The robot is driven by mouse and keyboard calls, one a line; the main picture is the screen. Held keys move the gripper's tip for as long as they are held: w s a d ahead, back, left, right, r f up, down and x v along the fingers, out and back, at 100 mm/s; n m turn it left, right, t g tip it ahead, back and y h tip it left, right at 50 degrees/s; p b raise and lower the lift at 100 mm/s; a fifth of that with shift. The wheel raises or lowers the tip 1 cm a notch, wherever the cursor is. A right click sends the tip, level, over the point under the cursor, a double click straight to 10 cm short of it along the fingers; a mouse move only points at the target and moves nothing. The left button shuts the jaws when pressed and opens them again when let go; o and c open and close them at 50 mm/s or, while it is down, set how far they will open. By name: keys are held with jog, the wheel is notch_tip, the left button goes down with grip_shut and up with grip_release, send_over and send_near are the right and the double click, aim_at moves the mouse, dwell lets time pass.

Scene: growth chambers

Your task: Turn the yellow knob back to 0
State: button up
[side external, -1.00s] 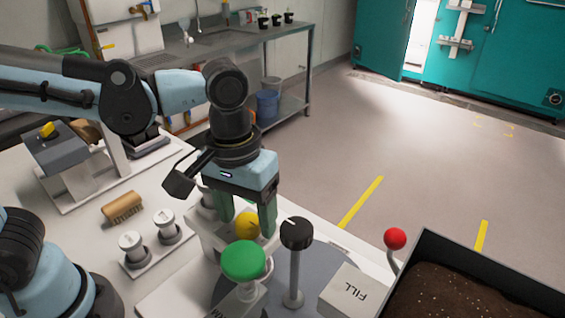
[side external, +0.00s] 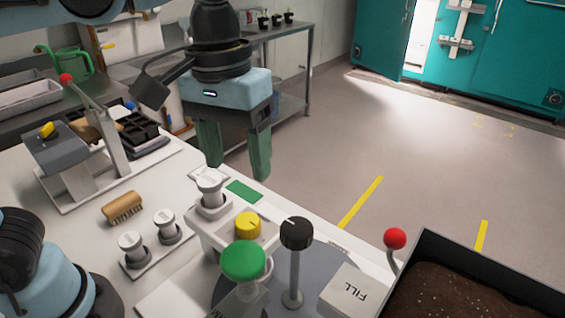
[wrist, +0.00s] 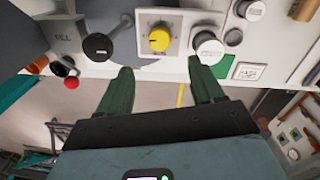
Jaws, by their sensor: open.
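The yellow knob (side external: 247,226) sits on a pale box on the white bench, behind the green button. It also shows in the wrist view (wrist: 159,39), on a square white plate with a dial mark that is too small to read. My gripper (side external: 234,168) is raised above the bench's far edge, up and behind the knob. Its green fingers are apart with nothing between them. In the wrist view the fingertips (wrist: 160,66) point toward the plate, with the knob ahead of the gap and not touched.
A black knob on a post (side external: 296,233) stands right of the yellow knob, and a large green button (side external: 243,261) in front. A white-capped knob (side external: 209,185) is behind left. A red-ball lever (side external: 395,239) and soil tray (side external: 430,250) are at right.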

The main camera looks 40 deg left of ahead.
aim_at(247, 219)
jog(key=shift+r, duration=0.8)
jog(key=shift+f, duration=0.1)
jog(key=f, duration=1.2)
jog(key=shift+d, duration=0.3)
jog(key=shift+r, duration=0.1)
